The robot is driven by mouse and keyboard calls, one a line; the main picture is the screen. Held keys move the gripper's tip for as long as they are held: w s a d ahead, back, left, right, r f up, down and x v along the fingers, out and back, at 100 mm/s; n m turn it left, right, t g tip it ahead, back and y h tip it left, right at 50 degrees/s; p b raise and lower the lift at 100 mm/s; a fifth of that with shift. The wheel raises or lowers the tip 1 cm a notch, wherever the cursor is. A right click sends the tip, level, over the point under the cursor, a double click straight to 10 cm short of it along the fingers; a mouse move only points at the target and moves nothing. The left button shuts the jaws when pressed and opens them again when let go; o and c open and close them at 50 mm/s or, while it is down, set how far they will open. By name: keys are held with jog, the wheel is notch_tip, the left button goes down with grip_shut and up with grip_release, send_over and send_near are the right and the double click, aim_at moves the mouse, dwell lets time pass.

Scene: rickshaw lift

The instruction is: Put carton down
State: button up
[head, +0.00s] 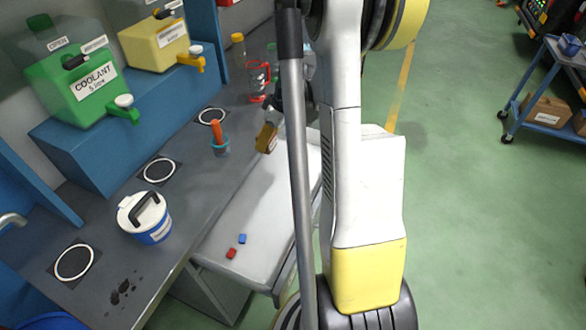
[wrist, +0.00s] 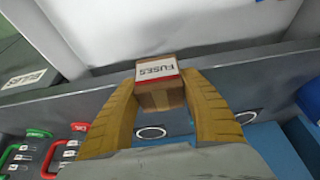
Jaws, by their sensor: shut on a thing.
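The carton (wrist: 161,85) is a small brown box with a white and red label reading FUSES. In the wrist view it sits between the two yellow fingers of my gripper (wrist: 162,97), which are shut on it. In the head view my gripper (head: 268,134) shows small beside my arm, above the grey bench and white surface border. The carton is hard to separate from the fingers there. I cannot tell whether its underside touches anything.
The white surface (head: 270,200) holds a red block (head: 231,253) and a blue block (head: 242,239). On the grey bench (head: 190,215) stand a blue cup (head: 221,150) with an orange-handled tool, a red-handled jug (head: 258,82) and a lidded tub (head: 150,228). Ringed black pads lie nearby.

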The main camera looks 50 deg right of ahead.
send_over(287, 170)
jog(key=s, duration=0.1)
notch_tip(287, 170, down, 5)
jog(key=f+b, duration=0.1)
jog(key=f, duration=0.1)
jog(key=f+b, duration=0.1)
jog(key=f, duration=0.1)
jog(key=f+b, duration=0.1)
jog(key=f, duration=0.1)
jog(key=shift+s+d+f, duration=0.2)
jog(key=shift+d+f, duration=0.1)
jog(key=shift+f, duration=0.05)
jog(key=shift+f+b, duration=0.85)
jog(key=shift+f, duration=0.85)
jog(key=shift+f, duration=0.1)
jog(key=shift+f, duration=0.15)
jog(key=o, duration=1.3)
